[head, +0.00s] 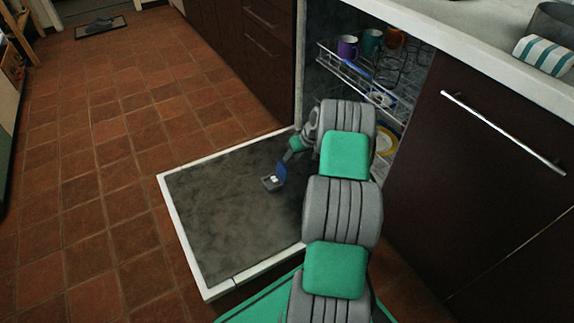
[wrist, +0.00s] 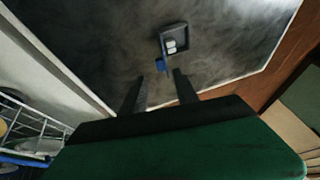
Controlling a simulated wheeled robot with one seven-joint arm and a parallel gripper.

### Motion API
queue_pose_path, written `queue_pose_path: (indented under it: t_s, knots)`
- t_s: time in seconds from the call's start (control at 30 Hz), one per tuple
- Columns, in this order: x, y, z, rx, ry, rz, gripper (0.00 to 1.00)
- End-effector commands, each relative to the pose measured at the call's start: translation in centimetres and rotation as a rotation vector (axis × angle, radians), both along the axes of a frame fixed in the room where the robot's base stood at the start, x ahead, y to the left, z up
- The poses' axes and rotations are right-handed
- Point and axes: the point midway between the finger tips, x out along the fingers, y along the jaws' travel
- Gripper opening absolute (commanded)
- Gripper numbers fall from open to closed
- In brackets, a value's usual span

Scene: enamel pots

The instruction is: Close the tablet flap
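The tablet dispenser (head: 268,184) is a small grey box on the inner face of the lowered dishwasher door; it also shows in the wrist view (wrist: 173,40) with pale contents inside. Its blue tablet flap (head: 281,174) stands open, raised on the side facing my gripper. In the wrist view the flap (wrist: 164,63) appears between and just beyond my fingertips. My gripper (wrist: 159,74) is open and empty, its two dark fingers apart. In the head view my gripper (head: 288,156) is just above and right of the flap. I cannot tell whether a finger touches it.
The dishwasher door (head: 215,215) lies open and flat, its surface otherwise clear. The upper rack (head: 350,75) holds a purple mug (head: 347,47), a teal mug (head: 372,41) and an orange mug (head: 395,37). A counter (head: 460,45) runs above. Tiled floor (head: 100,190) is free at left.

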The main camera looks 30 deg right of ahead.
Motion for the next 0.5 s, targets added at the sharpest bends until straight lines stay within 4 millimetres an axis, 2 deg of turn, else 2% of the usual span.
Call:
queue_pose_path:
  t_s: [0.03, 0.23, 0.33, 0.5]
  knots:
    - [0.3, 0.3, -1.5, 0.002, 0.003, 0.002, 0.36]
    - [1.9, 0.9, -4.9, 0.000, 0.002, 0.003, 0.36]
    - [2.3, 1.1, -5.7, 0.000, 0.003, 0.002, 0.36]
    - [2.5, 1.1, -5.9, -0.001, 0.002, 0.000, 0.36]
